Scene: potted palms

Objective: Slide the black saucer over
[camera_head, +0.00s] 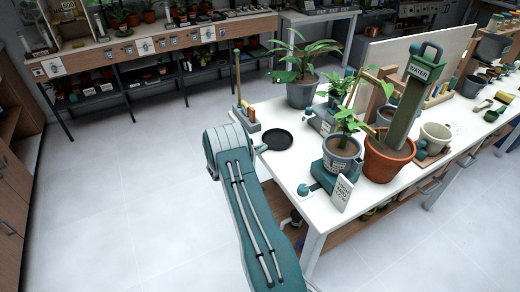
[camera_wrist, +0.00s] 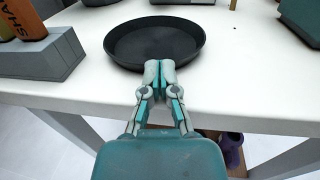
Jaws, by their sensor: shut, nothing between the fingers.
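The black saucer (camera_head: 278,139) lies flat and empty on the white table, near its left edge. It also shows in the wrist view (camera_wrist: 155,42), at the top centre. My gripper (camera_head: 263,148) is at the saucer's left side in the head view. In the wrist view my gripper (camera_wrist: 159,69) is shut with nothing in it, its fingertips at the saucer's near rim and covering a bit of it. I cannot tell whether they touch the rim.
A grey tool block (camera_wrist: 42,57) stands left of the saucer in the wrist view. In the head view, a teal stand with a potted plant (camera_head: 342,154) and a terracotta pot (camera_head: 386,160) are to the right. The white table (camera_head: 280,174) is bare in front of the saucer.

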